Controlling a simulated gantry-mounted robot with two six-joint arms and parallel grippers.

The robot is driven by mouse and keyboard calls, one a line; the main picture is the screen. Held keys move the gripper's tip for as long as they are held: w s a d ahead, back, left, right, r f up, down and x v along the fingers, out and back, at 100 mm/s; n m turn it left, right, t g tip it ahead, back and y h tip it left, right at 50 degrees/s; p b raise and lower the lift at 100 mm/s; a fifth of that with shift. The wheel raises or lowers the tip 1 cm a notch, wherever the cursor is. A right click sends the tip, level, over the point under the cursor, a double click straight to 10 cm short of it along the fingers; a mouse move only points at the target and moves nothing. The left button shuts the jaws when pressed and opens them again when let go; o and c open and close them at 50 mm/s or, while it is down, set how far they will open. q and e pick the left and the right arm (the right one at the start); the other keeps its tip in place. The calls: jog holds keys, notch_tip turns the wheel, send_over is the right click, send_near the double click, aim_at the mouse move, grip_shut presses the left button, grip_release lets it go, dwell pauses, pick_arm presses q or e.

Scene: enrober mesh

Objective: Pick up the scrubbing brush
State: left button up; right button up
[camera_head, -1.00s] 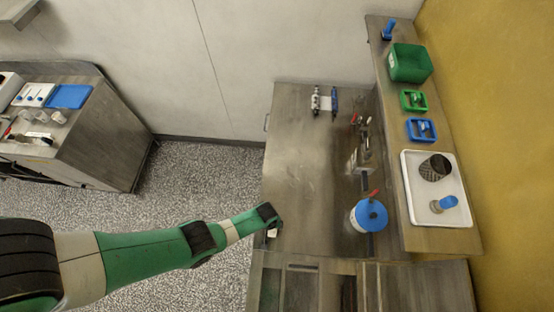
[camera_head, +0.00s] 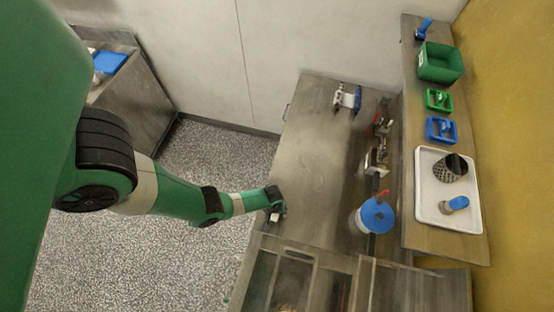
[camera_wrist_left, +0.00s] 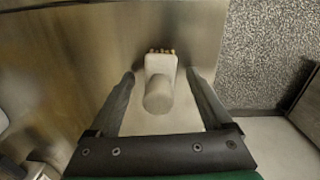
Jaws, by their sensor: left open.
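The scrubbing brush is a pale block with a round grey-white handle and a row of tan bristles at its far end. It shows in the left wrist view (camera_wrist_left: 160,85), between the two fingers of my open left gripper (camera_wrist_left: 160,76), with a gap on each side. In the head view my left gripper (camera_head: 275,206) is at the left edge of the steel table (camera_head: 310,170). A small pale part of the brush (camera_head: 275,216) shows just below it; most of it is hidden. My right gripper is not in view.
A blue-lidded tub (camera_head: 377,215) stands at the table's right. Metal fittings (camera_head: 378,155) and a bottle-like item (camera_head: 340,98) are farther back. A shelf on the right holds a white tray (camera_head: 428,205), blue and green trays, and a green bin (camera_head: 440,63). The table's middle is clear.

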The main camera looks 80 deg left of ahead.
pick_arm(q)
grip_shut()
jog(key=shift+r, duration=0.15)
dwell(0.4)
